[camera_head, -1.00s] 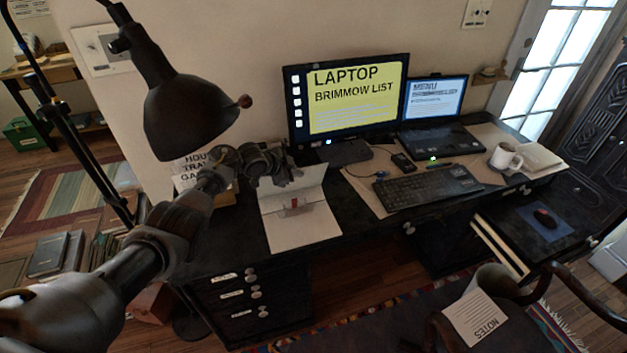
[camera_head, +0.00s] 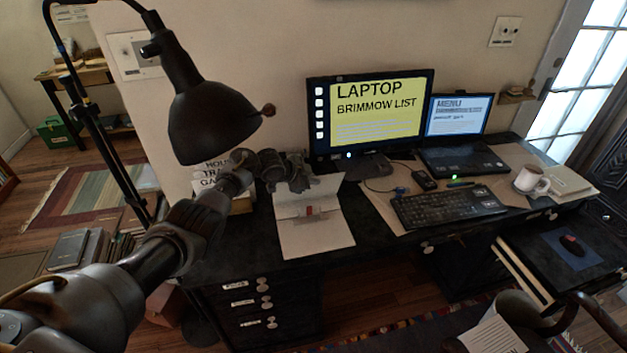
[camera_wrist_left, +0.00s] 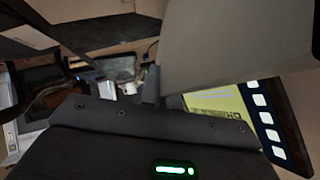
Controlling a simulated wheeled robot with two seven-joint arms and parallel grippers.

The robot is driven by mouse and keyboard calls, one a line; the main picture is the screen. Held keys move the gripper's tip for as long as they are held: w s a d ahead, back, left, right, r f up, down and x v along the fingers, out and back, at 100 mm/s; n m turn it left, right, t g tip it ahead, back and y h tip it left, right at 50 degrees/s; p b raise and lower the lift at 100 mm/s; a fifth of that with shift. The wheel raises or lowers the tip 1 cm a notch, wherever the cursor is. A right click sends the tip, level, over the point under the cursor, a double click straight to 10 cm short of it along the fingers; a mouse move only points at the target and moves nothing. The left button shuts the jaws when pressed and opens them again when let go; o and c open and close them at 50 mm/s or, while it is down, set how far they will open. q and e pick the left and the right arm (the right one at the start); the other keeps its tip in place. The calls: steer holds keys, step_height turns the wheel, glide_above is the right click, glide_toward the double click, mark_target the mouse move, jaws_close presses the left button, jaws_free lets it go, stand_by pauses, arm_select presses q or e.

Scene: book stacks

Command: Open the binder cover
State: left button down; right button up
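The binder (camera_head: 318,236) lies on the dark desk, in front of and left of the monitor. Its pale panels lie on both sides of a crease, with a small red and metal fitting (camera_head: 308,210) in the middle. My left gripper (camera_head: 303,182) is over the binder's far part and hides some of it. Whether its fingers are open or shut is unclear, and so is any contact with the binder. In the left wrist view, a large grey panel (camera_wrist_left: 235,45), perhaps the binder cover, stands close to the camera. My right gripper is not in view.
The monitor (camera_head: 372,113) stands behind the binder, with the laptop (camera_head: 457,130), keyboard (camera_head: 448,206) and white mug (camera_head: 529,181) to the right. A black lamp (camera_head: 213,118) hangs close above my left arm. Drawers (camera_head: 252,302) are below the desk's front edge.

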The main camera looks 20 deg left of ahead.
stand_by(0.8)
arm_select(q)
steer(key=c, duration=1.6)
jaws_free()
steer(key=shift+c, duration=0.2)
steer(key=v, duration=1)
steer(key=shift+s+a+r, duration=0.15)
steer(key=shift+s+r, duration=0.05)
steer(key=shift+s, duration=0.05)
